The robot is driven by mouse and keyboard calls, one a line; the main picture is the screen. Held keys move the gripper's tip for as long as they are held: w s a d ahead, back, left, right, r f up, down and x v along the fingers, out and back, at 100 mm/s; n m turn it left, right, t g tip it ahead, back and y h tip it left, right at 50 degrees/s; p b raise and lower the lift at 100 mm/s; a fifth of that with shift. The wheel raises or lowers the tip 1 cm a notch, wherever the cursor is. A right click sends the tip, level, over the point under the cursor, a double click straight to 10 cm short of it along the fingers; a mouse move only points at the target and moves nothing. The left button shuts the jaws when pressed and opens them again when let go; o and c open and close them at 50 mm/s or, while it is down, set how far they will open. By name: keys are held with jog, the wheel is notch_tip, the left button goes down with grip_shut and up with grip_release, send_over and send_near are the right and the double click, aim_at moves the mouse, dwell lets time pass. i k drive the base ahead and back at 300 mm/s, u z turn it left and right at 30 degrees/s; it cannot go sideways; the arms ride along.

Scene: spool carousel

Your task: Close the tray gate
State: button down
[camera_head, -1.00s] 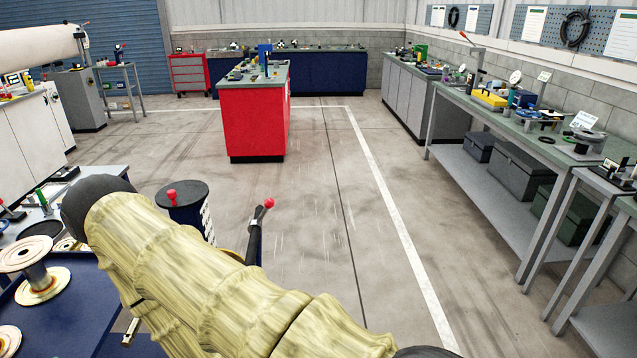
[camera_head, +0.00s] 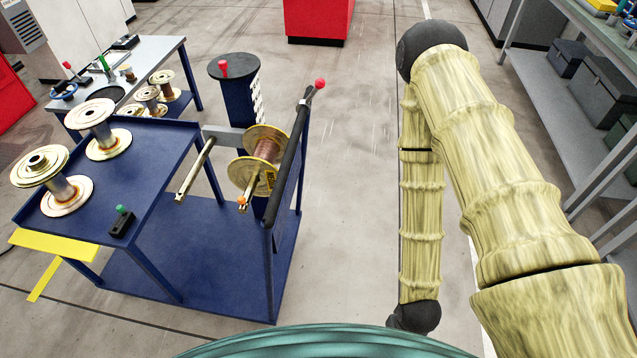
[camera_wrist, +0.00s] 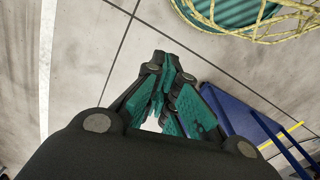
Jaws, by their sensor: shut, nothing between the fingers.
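A blue cart (camera_head: 115,202) stands left of centre in the head view, with a raised tray top and a lower shelf. A dark bar with a red ball end (camera_head: 303,130) stands tilted at the cart's right side. A spool of brown wire (camera_head: 262,160) sits on a metal arm beside it. I cannot tell for sure which part is the tray gate. My gripper (camera_wrist: 160,62) is shut and empty in the wrist view, above the floor. A corner of blue structure (camera_wrist: 235,122) lies right of it, apart. My gripper is out of the head view.
Spools (camera_head: 90,115) stand on the cart's tray. A round-topped blue post with a red knob (camera_head: 232,75) stands behind. Open floor (camera_head: 350,210) lies right of the cart. A grey bench (camera_head: 560,60) stands far right.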

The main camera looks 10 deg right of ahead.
aim_at(54, 245)
jog(key=z, duration=0.05)
jog(key=k, duration=1.05)
jog(key=u, duration=1.45)
jog(key=i, duration=1)
jog(key=u, duration=0.95)
